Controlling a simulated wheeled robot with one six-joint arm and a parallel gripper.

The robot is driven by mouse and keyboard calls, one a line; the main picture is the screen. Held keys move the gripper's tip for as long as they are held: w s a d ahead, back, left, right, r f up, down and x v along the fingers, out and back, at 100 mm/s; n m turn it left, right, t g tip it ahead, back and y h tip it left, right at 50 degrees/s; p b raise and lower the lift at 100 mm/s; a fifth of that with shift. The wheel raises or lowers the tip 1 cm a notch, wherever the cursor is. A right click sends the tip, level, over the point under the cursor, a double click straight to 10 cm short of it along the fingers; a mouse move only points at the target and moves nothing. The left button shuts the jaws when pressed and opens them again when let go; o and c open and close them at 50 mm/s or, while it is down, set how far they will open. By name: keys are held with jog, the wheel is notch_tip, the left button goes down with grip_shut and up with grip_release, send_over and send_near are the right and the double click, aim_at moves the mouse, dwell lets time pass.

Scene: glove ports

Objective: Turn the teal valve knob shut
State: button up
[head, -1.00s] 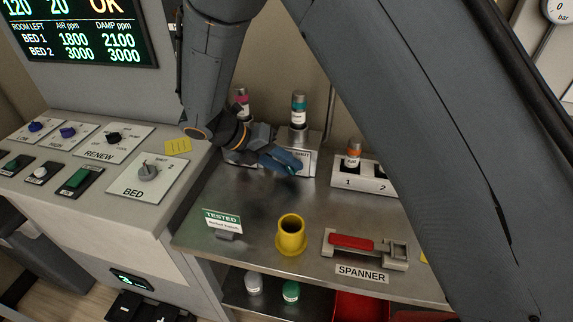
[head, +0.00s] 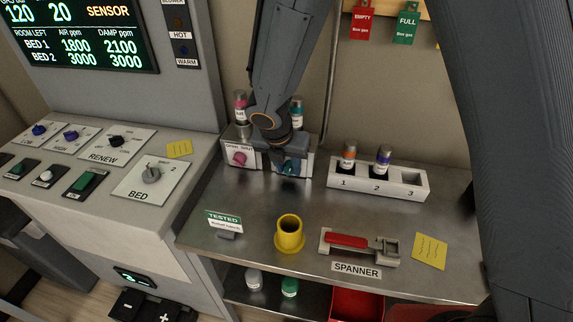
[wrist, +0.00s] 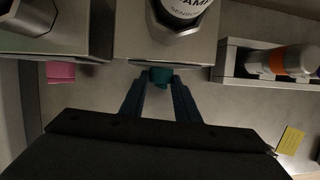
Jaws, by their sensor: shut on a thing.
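The teal valve knob (wrist: 161,75) is on the front of a grey valve block (head: 303,165), below a teal-banded bottle (head: 297,112). In the head view my gripper (head: 291,168) is at that front and hides most of the knob. In the wrist view my gripper (wrist: 160,84) has a dark finger on each side of the knob and is shut on it. I cannot tell how far the knob is turned. A pink knob (head: 239,158) is to its left, by the words OPEN and SHUT; it also shows in the wrist view (wrist: 60,72).
A rack (head: 378,183) numbered 1 to 3 holds two bottles, right of the valve block. A yellow cup (head: 289,234), a red-handled spanner (head: 346,241) and a TESTED sign (head: 224,220) are nearer the bench front. The bench between them and the block is clear.

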jog(key=y+b, duration=0.1)
jog(key=y, duration=0.1)
jog(key=d+y+b, duration=0.1)
jog(key=shift+f+m+t+y, duration=0.15)
jog(key=shift+m+t+y, duration=0.15)
jog(key=shift+y, duration=0.1)
jog(key=shift+d+y+b, duration=0.1)
jog(key=shift+y+b, duration=0.7)
jog(key=shift+b, duration=0.25)
jog(key=o, duration=1)
jog(key=shift+o, duration=0.2)
jog(key=shift+y, duration=0.3)
jog(key=p+v, duration=0.3)
jog(key=v, duration=0.5)
jog(key=shift+s, duration=0.15)
